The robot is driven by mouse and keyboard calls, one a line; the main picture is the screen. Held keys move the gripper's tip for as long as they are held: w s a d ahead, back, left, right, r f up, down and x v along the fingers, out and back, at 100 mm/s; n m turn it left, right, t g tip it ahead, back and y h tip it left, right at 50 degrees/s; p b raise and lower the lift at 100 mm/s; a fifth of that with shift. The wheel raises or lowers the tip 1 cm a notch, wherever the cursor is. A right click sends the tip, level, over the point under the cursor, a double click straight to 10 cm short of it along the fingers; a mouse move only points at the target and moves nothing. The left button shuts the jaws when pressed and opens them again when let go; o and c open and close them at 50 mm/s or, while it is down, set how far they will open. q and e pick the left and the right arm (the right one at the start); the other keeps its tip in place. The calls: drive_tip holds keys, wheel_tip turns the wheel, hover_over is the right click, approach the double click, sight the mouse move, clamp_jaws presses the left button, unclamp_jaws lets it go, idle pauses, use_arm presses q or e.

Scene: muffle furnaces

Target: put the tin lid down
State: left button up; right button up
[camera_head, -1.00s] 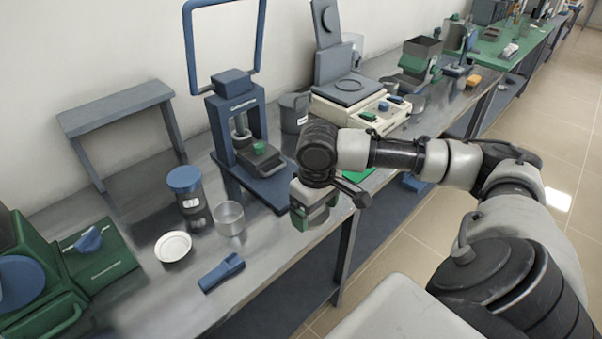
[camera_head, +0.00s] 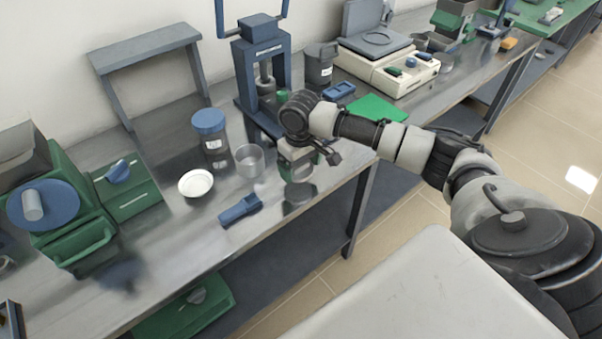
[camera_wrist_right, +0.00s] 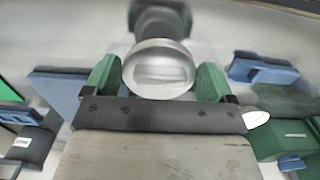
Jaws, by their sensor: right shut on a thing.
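My right gripper (camera_head: 298,172) is over the front part of the steel bench, right of an open grey tin (camera_head: 249,161). In the right wrist view its green fingers (camera_wrist_right: 157,80) are shut on the tin lid (camera_wrist_right: 160,70), a round, shiny, silvery piece. In the head view the lid is hard to make out, largely hidden by the gripper. A dark round patch, seemingly a reflection or shadow, shows on the bench just below it. I cannot tell whether the lid touches the bench. My left gripper is not in view.
A blue tool (camera_head: 240,209), a white dish (camera_head: 196,183) and a blue-capped jar (camera_head: 211,135) stand left of the gripper. A blue press (camera_head: 262,65) is behind it, a green mat (camera_head: 377,108) to the right. The bench's front edge is close.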

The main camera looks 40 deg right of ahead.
sight(301, 170)
drive_tip(key=shift+s+f, duration=0.1)
drive_tip(key=shift+f, duration=1.7)
drive_tip(key=o, duration=0.7)
wheel_tip(301, 170, up, 12)
drive_tip(key=shift+r, duration=0.15)
